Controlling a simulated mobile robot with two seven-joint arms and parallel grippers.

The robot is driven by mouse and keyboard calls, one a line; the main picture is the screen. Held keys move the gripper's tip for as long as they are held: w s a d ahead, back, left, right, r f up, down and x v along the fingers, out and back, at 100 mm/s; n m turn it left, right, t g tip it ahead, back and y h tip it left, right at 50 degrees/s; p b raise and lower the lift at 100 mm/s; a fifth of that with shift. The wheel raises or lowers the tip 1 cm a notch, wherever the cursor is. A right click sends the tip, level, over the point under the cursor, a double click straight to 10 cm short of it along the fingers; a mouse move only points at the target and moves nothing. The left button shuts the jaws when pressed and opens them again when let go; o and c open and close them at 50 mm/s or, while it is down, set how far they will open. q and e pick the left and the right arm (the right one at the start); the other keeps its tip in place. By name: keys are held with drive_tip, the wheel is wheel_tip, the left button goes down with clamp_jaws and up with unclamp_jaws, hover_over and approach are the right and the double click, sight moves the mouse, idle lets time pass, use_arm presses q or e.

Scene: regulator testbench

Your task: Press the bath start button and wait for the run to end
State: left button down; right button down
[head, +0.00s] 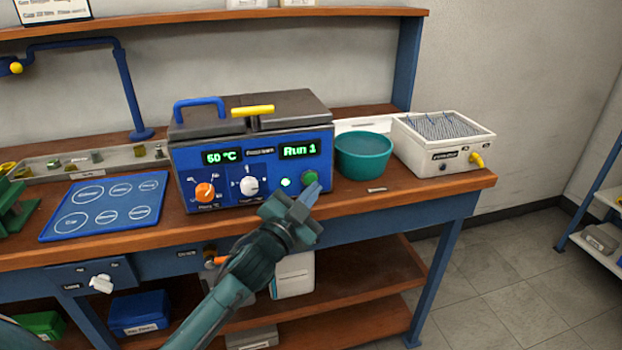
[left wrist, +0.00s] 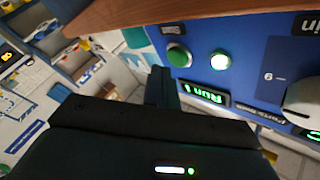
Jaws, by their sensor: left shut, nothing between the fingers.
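The blue bath (head: 250,165) stands on the bench with its grey lids down. Its displays read "60 °C" and "Run 1" (head: 298,150). A green button (head: 309,178) sits at the right of its front panel, beside a bright green lamp (head: 286,182). The left wrist view shows the button (left wrist: 178,56), the lit lamp (left wrist: 220,61) and the "Run 1" display (left wrist: 203,93) upside down. My left gripper (head: 312,190) is shut and empty, its tip just in front of and below the button. I cannot tell whether it touches. My right gripper is not in view.
A teal bowl (head: 363,158) and a white box with a metal coil-like top (head: 443,140) stand right of the bath. A blue mat with circles (head: 105,206) lies to the left. An orange knob (head: 204,192) and a white knob (head: 249,186) are on the panel.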

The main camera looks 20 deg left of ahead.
use_arm(q)
drive_tip(key=s+d, duration=0.2)
drive_tip(key=s, duration=0.2)
drive_tip(key=shift+s+d+p, duration=0.1)
drive_tip(key=shift+d+p, duration=0.3)
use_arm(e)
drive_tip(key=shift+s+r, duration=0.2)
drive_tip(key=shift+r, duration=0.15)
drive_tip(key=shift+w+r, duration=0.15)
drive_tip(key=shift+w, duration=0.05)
